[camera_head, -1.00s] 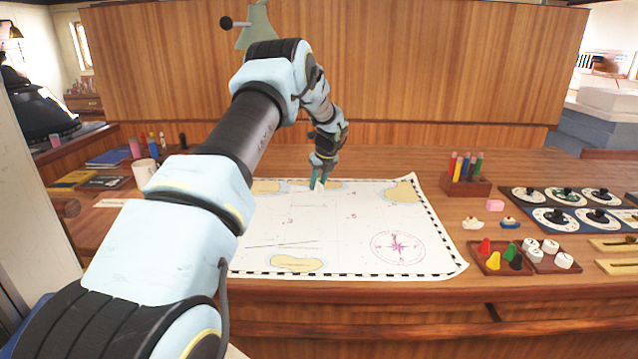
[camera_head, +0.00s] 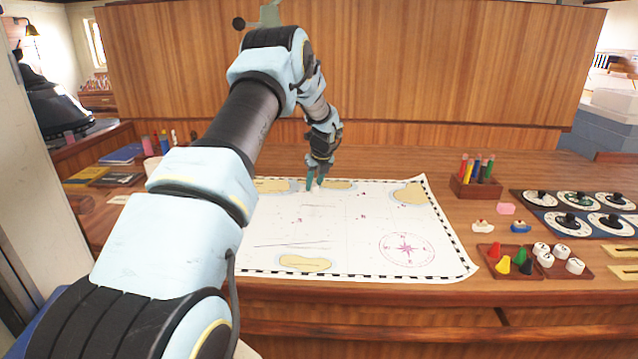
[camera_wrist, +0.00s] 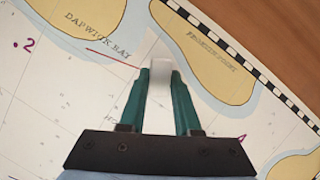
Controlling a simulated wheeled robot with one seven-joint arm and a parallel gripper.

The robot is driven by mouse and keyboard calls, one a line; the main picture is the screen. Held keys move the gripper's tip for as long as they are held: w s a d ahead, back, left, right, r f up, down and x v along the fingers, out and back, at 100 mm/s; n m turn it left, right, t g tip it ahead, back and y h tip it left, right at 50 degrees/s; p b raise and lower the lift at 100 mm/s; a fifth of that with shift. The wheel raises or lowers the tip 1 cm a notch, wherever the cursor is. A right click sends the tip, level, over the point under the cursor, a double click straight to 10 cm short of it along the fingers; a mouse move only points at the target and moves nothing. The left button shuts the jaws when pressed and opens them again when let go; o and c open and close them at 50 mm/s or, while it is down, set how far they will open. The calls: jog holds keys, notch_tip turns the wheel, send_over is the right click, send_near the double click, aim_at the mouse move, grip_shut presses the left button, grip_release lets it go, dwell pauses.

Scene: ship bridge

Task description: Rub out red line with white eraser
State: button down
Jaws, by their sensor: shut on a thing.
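My gripper (camera_wrist: 160,102) is shut on the white eraser (camera_wrist: 159,78), which shows between the green fingers in the wrist view. The eraser's tip is over or on the chart, just right of the red line (camera_wrist: 112,58); I cannot tell if it touches. The red line runs slantwise below the words "Dapwick Bay", and its right end comes close to the eraser. In the head view my gripper (camera_head: 314,183) points down at the far part of the chart (camera_head: 345,235). The red line is too small to make out clearly there.
The chart lies flat on the wooden desk. To its right stand a rack of coloured pens (camera_head: 476,178), a pink block (camera_head: 506,208), a tray of coloured pieces (camera_head: 510,262) and a dial panel (camera_head: 575,205).

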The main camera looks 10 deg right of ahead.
aim_at(289, 192)
jog(key=shift+a, duration=0.35)
jog(key=shift+s+a, duration=0.1)
jog(key=shift+a, duration=1.35)
jog(key=shift+a+p, duration=0.1)
jog(key=shift+p, duration=0.2)
jog(key=shift+a+r, duration=0.1)
jog(key=shift+a, duration=0.85)
jog(key=shift+p, duration=0.3)
jog(key=shift+a, duration=1.05)
